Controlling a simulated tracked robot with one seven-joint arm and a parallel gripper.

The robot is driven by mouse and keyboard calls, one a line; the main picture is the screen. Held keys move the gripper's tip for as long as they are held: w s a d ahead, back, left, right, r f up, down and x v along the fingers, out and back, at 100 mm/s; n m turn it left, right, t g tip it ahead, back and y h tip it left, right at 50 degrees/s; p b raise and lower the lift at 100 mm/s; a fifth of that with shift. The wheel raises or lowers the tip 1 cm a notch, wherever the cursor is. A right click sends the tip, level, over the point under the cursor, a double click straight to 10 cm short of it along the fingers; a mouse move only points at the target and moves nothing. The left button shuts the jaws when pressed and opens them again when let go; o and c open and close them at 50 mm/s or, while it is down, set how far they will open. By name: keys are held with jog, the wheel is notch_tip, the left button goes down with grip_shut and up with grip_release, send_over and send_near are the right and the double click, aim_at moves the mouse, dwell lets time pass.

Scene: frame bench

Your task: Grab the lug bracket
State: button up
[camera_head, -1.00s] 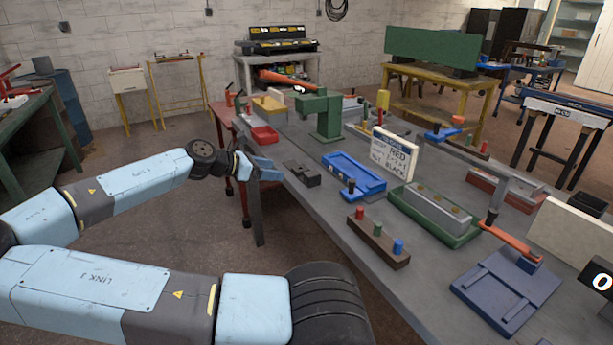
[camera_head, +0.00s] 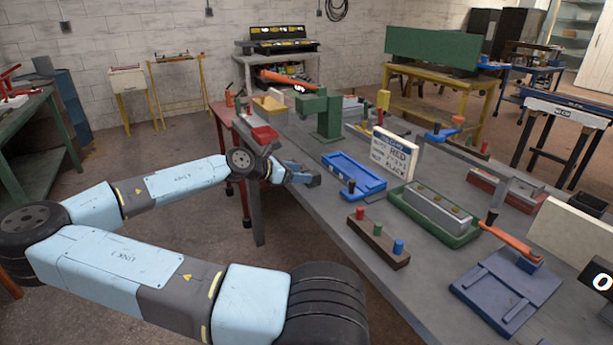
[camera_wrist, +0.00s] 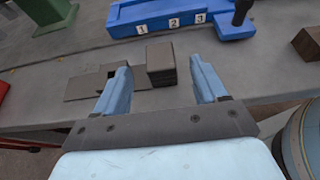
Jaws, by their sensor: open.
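The dark grey-brown lug bracket (camera_wrist: 160,62) lies near the table's front edge in the wrist view, with a flat part at left and a raised block at right. My gripper (camera_wrist: 160,70) is open, its blue fingers apart and empty. The left finger covers part of the bracket; the raised block shows between the fingers. The right finger shows over bare table, right of the block. In the head view, my gripper (camera_head: 292,174) is at the table's near left edge and mostly hides the bracket (camera_head: 313,180).
A blue numbered fixture (camera_head: 352,174) lies just beyond the bracket. A brown peg block (camera_head: 377,243) sits to the right along the front edge. Bare table lies between them.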

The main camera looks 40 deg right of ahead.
aim_at(317, 176)
jog(key=shift+x, duration=1.7)
jog(key=shift+f, duration=0.1)
grip_shut()
